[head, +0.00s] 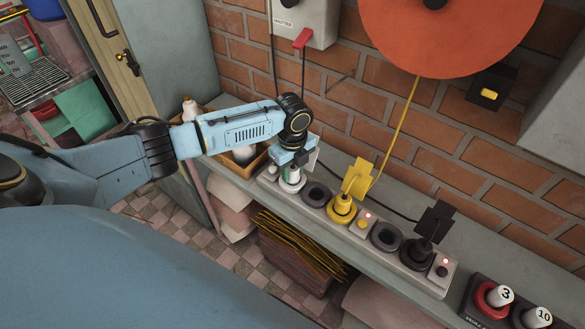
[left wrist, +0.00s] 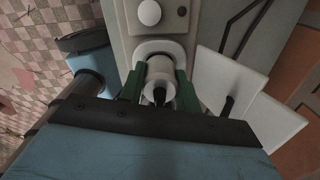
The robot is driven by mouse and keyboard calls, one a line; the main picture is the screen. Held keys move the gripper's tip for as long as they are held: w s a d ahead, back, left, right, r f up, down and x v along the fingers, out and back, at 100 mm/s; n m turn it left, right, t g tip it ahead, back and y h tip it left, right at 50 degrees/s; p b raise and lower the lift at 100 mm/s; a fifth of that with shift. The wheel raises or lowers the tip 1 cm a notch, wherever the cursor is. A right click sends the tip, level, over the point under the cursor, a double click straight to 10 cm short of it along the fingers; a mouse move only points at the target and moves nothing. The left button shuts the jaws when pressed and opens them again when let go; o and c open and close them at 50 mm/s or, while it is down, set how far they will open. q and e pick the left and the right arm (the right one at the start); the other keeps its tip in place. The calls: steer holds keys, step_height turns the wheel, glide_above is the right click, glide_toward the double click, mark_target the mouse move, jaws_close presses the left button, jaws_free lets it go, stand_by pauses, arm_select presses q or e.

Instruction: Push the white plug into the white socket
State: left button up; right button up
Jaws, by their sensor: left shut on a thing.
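My left gripper (head: 292,171) points down at the left end of the grey socket strip (head: 440,278). Its green fingers, also in the left wrist view (left wrist: 160,82), are shut on the white plug (left wrist: 161,72), one on each side. The plug is upright, with a dark cord at its top. The white socket (left wrist: 160,47) shows as a pale rim just past the plug, in line with it. In the head view the white socket (head: 292,187) is partly hidden under the gripper. I cannot tell how deep the plug sits. My right gripper is not in view.
On the strip are a yellow plug (head: 341,205) with a yellow tag, a black plug (head: 416,252) and empty dark sockets. A white knob (left wrist: 149,13) lies beside the white socket. White tags (left wrist: 228,80) hang beside my gripper. A brick wall stands behind.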

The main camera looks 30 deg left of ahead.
mark_target(292, 167)
arm_select(q)
steer(key=o, duration=1.1)
steer(key=shift+c, duration=0.2)
step_height(292, 167, up, 13)
steer(key=p, duration=0.1)
steer(key=shift+r, duration=0.15)
